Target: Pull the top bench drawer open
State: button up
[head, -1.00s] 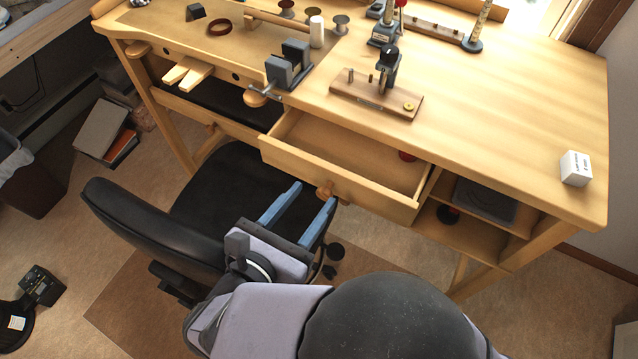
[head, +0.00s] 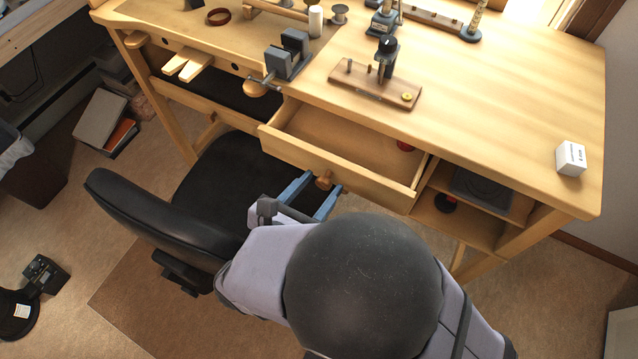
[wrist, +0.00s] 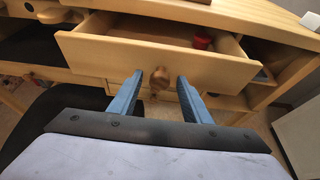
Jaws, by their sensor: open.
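The top bench drawer (head: 340,160) is pulled out from under the bench top, and its inside shows. Its front carries a round wooden knob (head: 323,181). In the wrist view the drawer front (wrist: 200,66) spans the upper middle, with the knob (wrist: 159,78) near the centre. My gripper (head: 311,190) is open, its two blue fingers on either side of the knob. In the wrist view my gripper (wrist: 160,85) shows a gap between each finger and the knob. A red round thing (head: 405,146) lies at the back of the drawer, partly hidden.
A black chair (head: 215,200) stands left of my gripper, close to the arm. The bench top (head: 480,110) holds a small vise (head: 288,58), a tool on a wooden base (head: 380,88) and a white box (head: 571,158). Open shelves (head: 465,215) lie right of the drawer.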

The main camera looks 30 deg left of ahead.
jog(key=shift+w+f, duration=0.1)
jog(key=shift+w, duration=0.1)
grip_shut()
jog(key=shift+s+p, duration=0.45)
jog(key=shift+s, duration=1.7)
grip_release()
